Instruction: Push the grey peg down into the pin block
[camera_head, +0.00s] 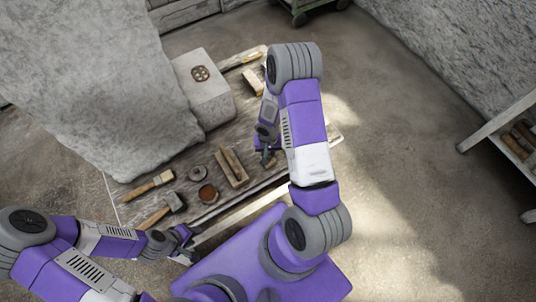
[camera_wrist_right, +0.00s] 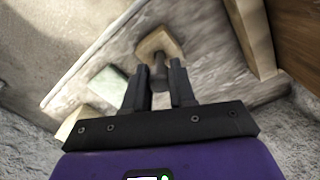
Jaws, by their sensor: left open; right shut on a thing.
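The grey peg (camera_wrist_right: 158,72) stands between the fingers of my right gripper (camera_wrist_right: 159,88) in the right wrist view, and the fingers are shut on it. Its far end meets a tan wooden block (camera_wrist_right: 152,39), which looks like the pin block; how deep the peg sits in it I cannot tell. In the head view my right gripper (camera_head: 266,152) is over the right part of the workbench (camera_head: 228,135), and the peg is hidden or too small to tell. My left gripper (camera_head: 187,243) is open and empty, low at the left, off the bench's front edge.
A pale green block (camera_wrist_right: 109,84) lies near the peg.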

